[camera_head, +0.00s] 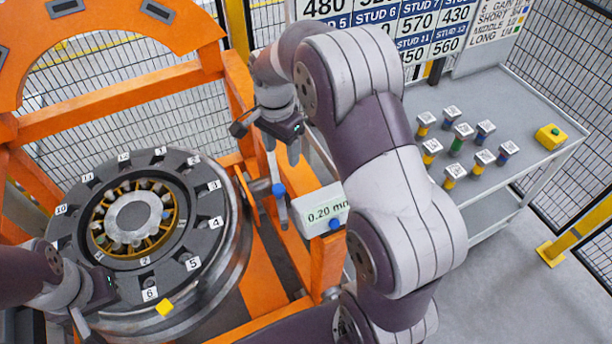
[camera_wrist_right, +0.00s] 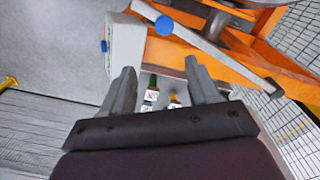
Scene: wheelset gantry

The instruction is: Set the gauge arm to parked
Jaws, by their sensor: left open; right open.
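The gauge arm (camera_head: 282,213) is a grey bar with a blue knob (camera_head: 278,189), beside the gauge box (camera_head: 322,208) that reads 0.20 mm. In the right wrist view the gauge arm (camera_wrist_right: 205,45) runs slantwise along the orange frame, with its blue knob (camera_wrist_right: 164,25) near the box. My right gripper (camera_head: 284,168) is open and empty, just above the knob in the head view. In the right wrist view its fingers (camera_wrist_right: 159,66) appear apart from the arm. My left gripper (camera_head: 82,318) is at the lower left by the wheel; its fingers are partly hidden.
The round wheel with numbered positions (camera_head: 205,232) stands in the orange frame (camera_head: 120,92). A yellow marker (camera_head: 165,308) is on its near edge. A grey table (camera_head: 520,120) at right holds several colour-banded studs and a yellow button box (camera_head: 551,136). Mesh fencing surrounds the area.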

